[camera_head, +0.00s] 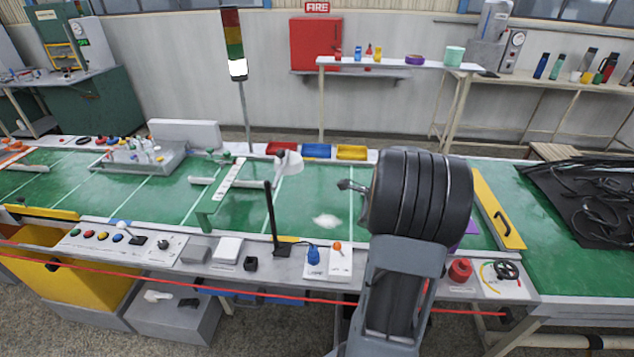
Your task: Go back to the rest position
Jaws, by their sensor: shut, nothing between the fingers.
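My arm rises at the right of centre, and its dark ribbed part hides a stretch of the green work table (330,190) behind it. My gripper (346,186) shows as a small dark tip pointing left from the arm, above the table. It looks shut, and nothing hangs from it. Black hoses (600,205) lie in a tangle on a dark mat at the far right, well apart from my gripper.
A black upright post (271,215) and a lamp-like white head (288,163) stand left of my gripper. A yellow panel with a handle (499,209) is right of my arm. Red, blue and yellow trays (317,151) line the back edge. A red rope (200,287) crosses in front.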

